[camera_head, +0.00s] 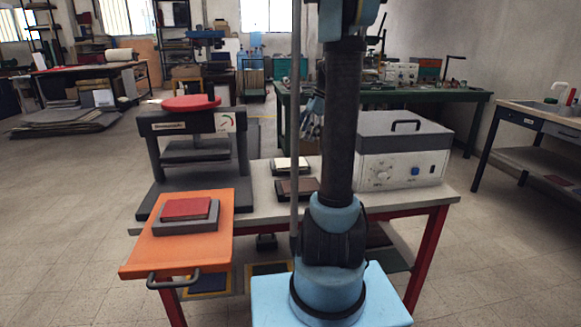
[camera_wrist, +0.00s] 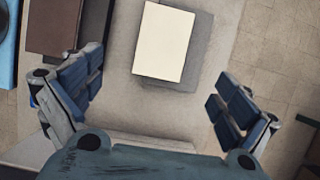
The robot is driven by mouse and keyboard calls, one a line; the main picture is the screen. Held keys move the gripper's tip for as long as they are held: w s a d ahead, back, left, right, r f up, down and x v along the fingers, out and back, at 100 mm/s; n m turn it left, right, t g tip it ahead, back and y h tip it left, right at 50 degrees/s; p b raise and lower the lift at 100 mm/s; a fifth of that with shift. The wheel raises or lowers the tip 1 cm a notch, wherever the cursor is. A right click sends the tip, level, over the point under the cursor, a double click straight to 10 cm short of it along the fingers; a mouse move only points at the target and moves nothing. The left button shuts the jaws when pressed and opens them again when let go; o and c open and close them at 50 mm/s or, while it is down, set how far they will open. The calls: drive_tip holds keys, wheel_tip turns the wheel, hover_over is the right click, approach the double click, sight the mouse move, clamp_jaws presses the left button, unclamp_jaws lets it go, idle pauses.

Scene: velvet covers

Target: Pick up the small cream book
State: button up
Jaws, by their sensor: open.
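The small cream book (camera_wrist: 164,42) lies flat on a larger grey block (camera_wrist: 203,45) in the wrist view. It also shows in the head view (camera_head: 290,164), on the worktable just left of my arm column. My gripper (camera_wrist: 158,82) is open and empty in the wrist view. Its dark padded fingers stand apart, one to the left and one to the right of the book's near end, and the book sits between and beyond them. I cannot tell the height gap. In the head view my arm column hides most of my arm, and I cannot make out the fingers.
A brown book (camera_head: 298,186) lies in front of the cream one. A white box (camera_head: 402,165) with a handle stands right of my column. A red book (camera_head: 187,208) rests on an orange board (camera_head: 140,258) at front left. A press (camera_head: 190,125) stands behind it.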

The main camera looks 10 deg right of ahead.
hover_over(292, 162)
drive_tip(key=d, duration=0.2)
drive_tip(key=f, duration=0.6)
drive_tip(key=shift+s+d, duration=0.15)
drive_tip(key=shift+d, duration=0.05)
drive_tip(key=shift+w+x, duration=0.2)
drive_tip(key=shift+x, duration=1.15)
drive_tip(key=shift+w+x, duration=0.15)
drive_tip(key=shift+x, duration=1.2)
drive_tip(key=shift+d, duration=0.15)
drive_tip(key=c, duration=1.2)
